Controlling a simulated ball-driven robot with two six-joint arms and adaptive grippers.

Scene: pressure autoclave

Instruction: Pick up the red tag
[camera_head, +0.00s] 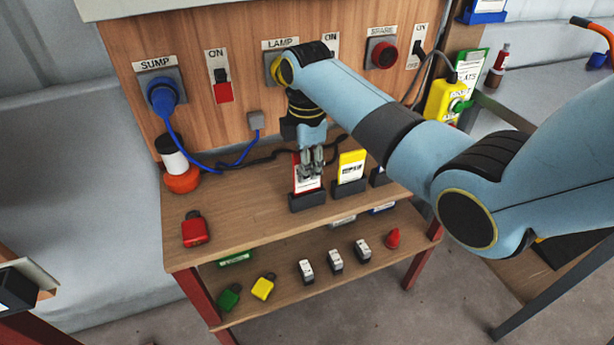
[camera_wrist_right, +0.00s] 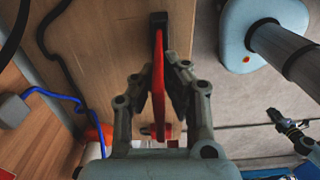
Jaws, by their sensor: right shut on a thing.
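The red tag (camera_head: 306,184) is a flat card with a white panel, standing upright in a dark holder (camera_head: 307,202) on the upper shelf. In the right wrist view the red tag (camera_wrist_right: 158,75) shows edge-on between the fingers. My right gripper (camera_head: 312,170) reaches down from above and is shut on the tag's upper part. The fingers hide part of its face in the head view. The tag's lower end appears to be still at the holder.
A yellow tag (camera_head: 351,168) stands in a holder just right of the red one. A red padlock (camera_head: 195,231) lies at the left of the upper shelf (camera_head: 240,215). Dark and blue cables run behind. Padlocks and small blocks lie on the lower shelf (camera_head: 320,280).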

